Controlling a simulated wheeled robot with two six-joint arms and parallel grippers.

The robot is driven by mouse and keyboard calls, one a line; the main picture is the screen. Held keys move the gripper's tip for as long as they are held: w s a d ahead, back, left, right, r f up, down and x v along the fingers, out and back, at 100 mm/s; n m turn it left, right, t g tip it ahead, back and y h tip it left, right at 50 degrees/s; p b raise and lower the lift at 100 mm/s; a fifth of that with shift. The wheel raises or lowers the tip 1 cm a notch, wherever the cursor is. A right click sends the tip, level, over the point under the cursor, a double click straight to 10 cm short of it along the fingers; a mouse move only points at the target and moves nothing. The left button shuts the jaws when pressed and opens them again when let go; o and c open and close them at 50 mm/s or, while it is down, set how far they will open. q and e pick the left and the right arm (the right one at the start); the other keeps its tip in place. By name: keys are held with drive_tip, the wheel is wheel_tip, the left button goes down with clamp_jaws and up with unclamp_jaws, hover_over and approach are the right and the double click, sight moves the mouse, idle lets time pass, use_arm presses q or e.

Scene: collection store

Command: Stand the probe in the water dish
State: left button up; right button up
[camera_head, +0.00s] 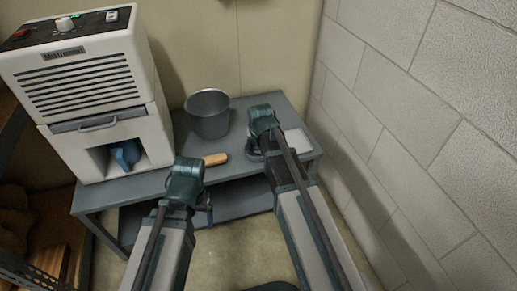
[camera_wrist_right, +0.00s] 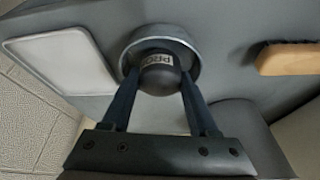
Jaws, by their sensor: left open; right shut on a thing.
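The probe (camera_wrist_right: 160,80), a dark rounded body with a pale label reading "PRO", is between the two fingers of my right gripper (camera_wrist_right: 160,65), which is shut on it. In the right wrist view the probe is over the round grey water dish (camera_wrist_right: 194,72), its outline within the dish's rim. I cannot tell whether its lower end touches the dish floor. In the head view my right gripper (camera_head: 258,146) is over the bench's right part, and my arm hides most of the dish and probe. My left gripper (camera_head: 207,212) is open, low in front of the bench.
A white tray (camera_wrist_right: 62,62) lies beside the dish. A wooden-handled brush (camera_head: 216,159) lies on the grey bench (camera_head: 130,193) between my arms. A grey bucket (camera_head: 209,116) stands behind. A white machine (camera_head: 90,100) fills the left; a block wall (camera_head: 400,130) bounds the right.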

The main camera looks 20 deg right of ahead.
drive_tip(key=shift+f+b, duration=0.3)
drive_tip(key=shift+f, duration=0.1)
drive_tip(key=o, duration=1.1)
drive_tip(key=shift+r, duration=0.1)
drive_tip(key=shift+r, duration=0.15)
